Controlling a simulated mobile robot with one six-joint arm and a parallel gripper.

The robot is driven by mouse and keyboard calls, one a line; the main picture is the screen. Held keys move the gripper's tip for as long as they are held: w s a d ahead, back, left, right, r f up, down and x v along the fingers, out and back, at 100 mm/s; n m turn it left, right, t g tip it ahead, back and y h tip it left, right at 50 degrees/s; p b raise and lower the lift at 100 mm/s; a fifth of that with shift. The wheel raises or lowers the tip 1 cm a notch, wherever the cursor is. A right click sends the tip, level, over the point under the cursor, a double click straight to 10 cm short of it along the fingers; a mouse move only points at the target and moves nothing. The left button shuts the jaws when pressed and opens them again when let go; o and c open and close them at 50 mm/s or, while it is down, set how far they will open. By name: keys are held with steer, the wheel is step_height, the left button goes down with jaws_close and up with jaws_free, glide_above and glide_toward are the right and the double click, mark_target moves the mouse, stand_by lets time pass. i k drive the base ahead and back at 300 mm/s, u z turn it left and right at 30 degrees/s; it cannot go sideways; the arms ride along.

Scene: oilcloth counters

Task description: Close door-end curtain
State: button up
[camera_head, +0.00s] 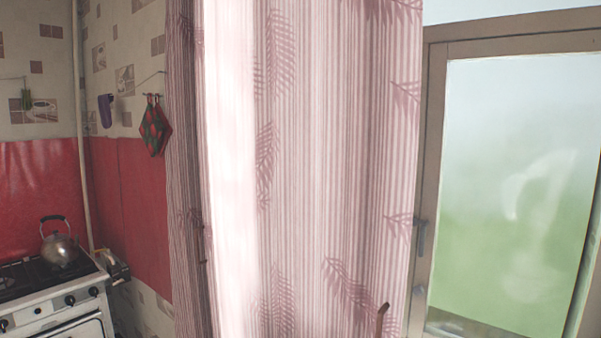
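A pink striped curtain (335,150) with darker leaf prints hangs through the middle of the head view, from the top edge to the bottom edge. Its left part is in shadow, with a bright strip beside it. To its right is a wooden-framed glass door or window (515,190) with a handle (421,238). The curtain's right edge hangs beside the frame and leaves most of the glass uncovered. A small brown curved piece (381,320) shows in front of the curtain at the bottom; I cannot tell what it is. My gripper is not in view.
A white stove (55,300) with a metal kettle (60,246) stands at lower left. A red wall panel (130,200) is behind it. A patterned red and green cloth (154,127) and a purple item (105,110) hang on the tiled wall. The floor is out of view.

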mark_target(313, 109)
steer(key=z, duration=0.1)
steer(key=k, duration=0.45)
steer(key=u, duration=1.1)
steer(key=i, duration=1)
steer(key=u, duration=0.35)
steer(key=i, duration=1.2)
steer(key=z, duration=0.6)
steer(key=k, duration=0.9)
steer(key=z, duration=0.2)
steer(key=i, duration=0.95)
steer(key=u, duration=0.1)
